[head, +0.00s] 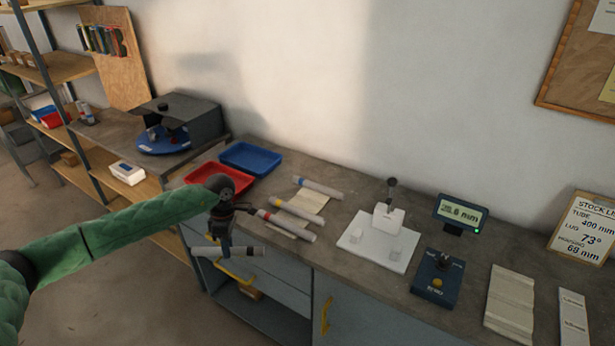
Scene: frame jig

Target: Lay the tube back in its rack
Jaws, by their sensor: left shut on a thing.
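My left gripper (226,246) is shut on a grey tube (207,251) with a dark band near its right end. It holds the tube roughly level, in front of the bench edge and over the drawers as seen here. Three more tubes lie on the bench to the right: one with a blue end (322,189), one with a yellow end (300,209) and one with a red end (290,227). A beige piece (303,200) shows beneath or between them; I cannot tell if it is the rack. My right gripper is out of view.
A red tray (238,177) and a blue tray (250,158) stand behind my left gripper. Right of the tubes are a white plate fixture (365,251), a dark blue device (438,280) and a small display (461,213). A grey drawer cabinet (375,307) is below the bench.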

